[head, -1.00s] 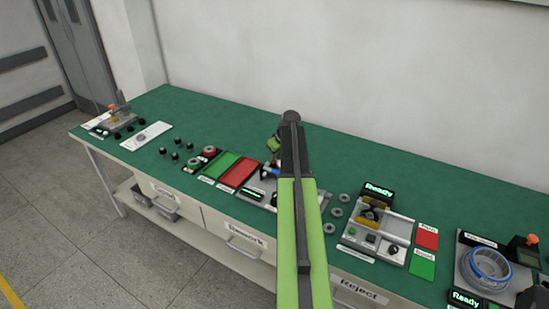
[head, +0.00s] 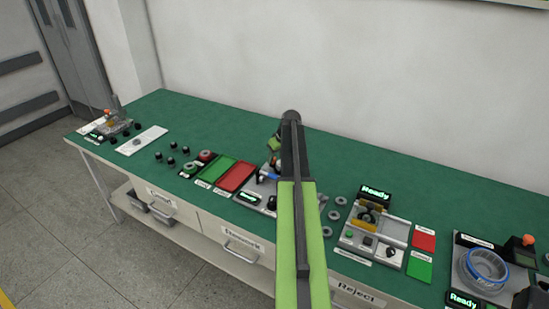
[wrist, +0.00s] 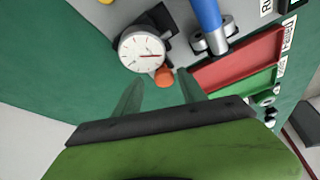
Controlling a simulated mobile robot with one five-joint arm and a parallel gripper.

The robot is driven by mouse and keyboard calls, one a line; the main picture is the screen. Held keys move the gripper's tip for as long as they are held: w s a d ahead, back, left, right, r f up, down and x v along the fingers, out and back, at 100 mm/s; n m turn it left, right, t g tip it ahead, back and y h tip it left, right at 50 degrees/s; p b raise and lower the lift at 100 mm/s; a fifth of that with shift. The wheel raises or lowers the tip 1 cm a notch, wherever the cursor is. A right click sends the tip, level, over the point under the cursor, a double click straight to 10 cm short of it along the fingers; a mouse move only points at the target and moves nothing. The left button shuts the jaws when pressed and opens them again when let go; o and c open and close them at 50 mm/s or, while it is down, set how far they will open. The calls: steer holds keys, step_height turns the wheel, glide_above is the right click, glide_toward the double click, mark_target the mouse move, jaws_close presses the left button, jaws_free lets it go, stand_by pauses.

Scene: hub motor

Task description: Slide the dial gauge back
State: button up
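The dial gauge (wrist: 142,48), with a round white face and a red needle, is just beyond my gripper in the wrist view. An orange knob (wrist: 164,75) sits at its lower right, on the near side. My gripper (wrist: 158,80) is open, its two fingers apart and pointing toward the gauge. The knob lies near the fingertips, closer to the right one; I cannot tell if they touch. A blue cylinder (wrist: 207,14) rests by metal supports right of the gauge. In the head view my arm hides most of this station.
A red tray (wrist: 238,60) and green tray (wrist: 240,88) lie right of the gripper. In the head view, the green bench (head: 400,170) also carries loose rings (head: 335,215), another fixture (head: 368,215) and a blue-rimmed hub (head: 487,265). The bench's back strip is clear.

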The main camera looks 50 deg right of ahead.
steer(key=shift+a, duration=0.1)
steer(key=shift+s+r+p, duration=0.15)
steer(key=shift+r+p, duration=0.4)
steer(key=shift+r, duration=0.05)
steer(key=p+v, duration=1.5)
steer(key=v, duration=0.1)
steer(key=shift+r, duration=0.15)
